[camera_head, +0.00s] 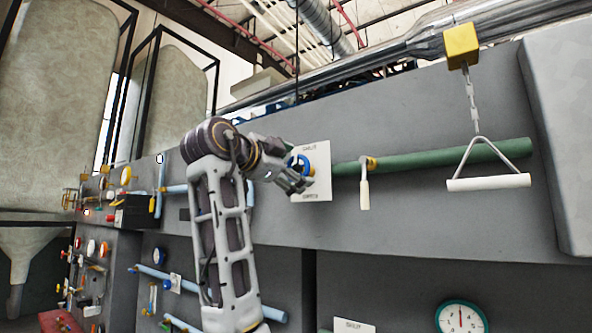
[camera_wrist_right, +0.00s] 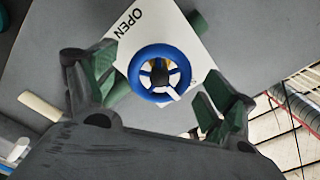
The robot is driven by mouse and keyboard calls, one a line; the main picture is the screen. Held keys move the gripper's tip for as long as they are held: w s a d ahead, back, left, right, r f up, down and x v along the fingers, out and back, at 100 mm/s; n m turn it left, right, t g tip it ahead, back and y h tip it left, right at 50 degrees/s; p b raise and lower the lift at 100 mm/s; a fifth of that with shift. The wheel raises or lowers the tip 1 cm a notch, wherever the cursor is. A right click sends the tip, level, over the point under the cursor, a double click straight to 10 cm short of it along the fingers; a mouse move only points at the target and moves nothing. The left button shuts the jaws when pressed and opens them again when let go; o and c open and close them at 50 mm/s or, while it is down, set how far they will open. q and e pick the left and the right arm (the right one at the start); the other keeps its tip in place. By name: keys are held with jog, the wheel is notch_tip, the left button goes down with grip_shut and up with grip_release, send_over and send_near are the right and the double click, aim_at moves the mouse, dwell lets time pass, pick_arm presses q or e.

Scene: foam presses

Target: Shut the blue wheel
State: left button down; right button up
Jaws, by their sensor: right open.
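The blue wheel (camera_head: 299,165) sits in front of a white label plate (camera_head: 318,172) on the grey panel. My right gripper (camera_head: 300,180) is at the wheel and hides part of it in the head view. In the right wrist view the blue wheel (camera_wrist_right: 158,73) shows as a ring with spokes and one white mark at its lower right. The plate (camera_wrist_right: 140,40) behind it reads "OPEN" at its upper left. My right gripper (camera_wrist_right: 158,95) is open, with its green-padded fingers on either side of the wheel, apart from it. My left gripper is not in view.
A green pipe (camera_head: 430,158) runs right from the plate, with a white-handled lever (camera_head: 364,190) on it. A white triangular pull handle (camera_head: 488,183) hangs by a chain further right. Blue pipes and several small valves (camera_head: 98,248) lie left. A round gauge (camera_head: 461,318) is below.

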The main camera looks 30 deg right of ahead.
jog(key=v, duration=1)
jog(key=shift+a, duration=0.2)
jog(key=shift+f, duration=0.1)
